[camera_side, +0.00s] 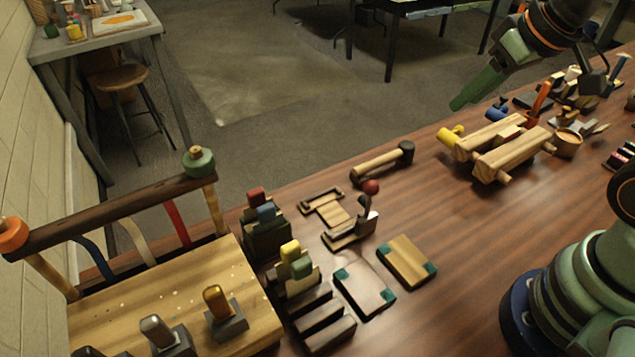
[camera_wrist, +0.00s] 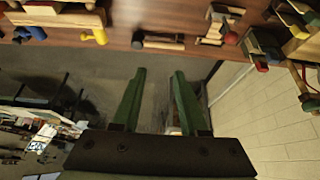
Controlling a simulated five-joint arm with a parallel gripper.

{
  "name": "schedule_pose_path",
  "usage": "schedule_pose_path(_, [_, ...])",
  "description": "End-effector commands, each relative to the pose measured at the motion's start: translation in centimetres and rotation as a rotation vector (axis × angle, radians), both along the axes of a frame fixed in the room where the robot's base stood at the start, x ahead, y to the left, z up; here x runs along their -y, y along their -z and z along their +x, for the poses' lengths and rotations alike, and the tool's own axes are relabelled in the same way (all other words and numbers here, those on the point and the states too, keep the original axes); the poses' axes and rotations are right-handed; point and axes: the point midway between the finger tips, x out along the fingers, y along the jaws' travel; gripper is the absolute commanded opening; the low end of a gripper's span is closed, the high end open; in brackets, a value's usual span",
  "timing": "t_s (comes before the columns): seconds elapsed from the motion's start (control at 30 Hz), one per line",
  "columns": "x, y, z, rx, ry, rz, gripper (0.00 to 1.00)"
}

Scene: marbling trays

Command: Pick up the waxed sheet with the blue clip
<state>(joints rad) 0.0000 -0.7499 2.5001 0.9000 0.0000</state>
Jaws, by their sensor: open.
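I cannot make out a waxed sheet with a blue clip for certain in either view. A pale flat piece with teal corners (camera_side: 364,291) lies on the table in the side view, beside a wooden board with teal corners (camera_side: 407,262). A small blue part (camera_side: 497,111) shows by the wooden blocks in the side view; a blue piece also shows in the wrist view (camera_wrist: 36,32). My gripper (camera_side: 460,104) is raised at the table's far edge, left of and above the blocks. In the wrist view its green fingers (camera_wrist: 157,72) are apart and empty.
Wooden blocks with a yellow knob (camera_side: 500,148) stand at the back right. A rack with coloured strips (camera_side: 110,216) and a wooden tray (camera_side: 150,287) fill the left. The table's right front is clear up to my base.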

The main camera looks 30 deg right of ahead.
Motion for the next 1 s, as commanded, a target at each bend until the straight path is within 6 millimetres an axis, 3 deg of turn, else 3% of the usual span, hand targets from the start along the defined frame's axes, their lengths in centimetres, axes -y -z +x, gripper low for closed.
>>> schedule_pose_path(0.3, [-0.1, 0.0, 0.0, -0.001, -0.003, -0.001, 0.36])
schedule_pose_path(0.47, [-1.2, -0.7, 1.1, -0.03, -0.086, -0.023, 0.36])
schedule_pose_path(0.77, [-8.4, -2.7, 6.1, -0.156, -0.512, -0.139, 0.36])
schedule_pose_path(1.0, [-16.1, -2.0, 9.3, -0.25, -0.883, -0.234, 0.36])
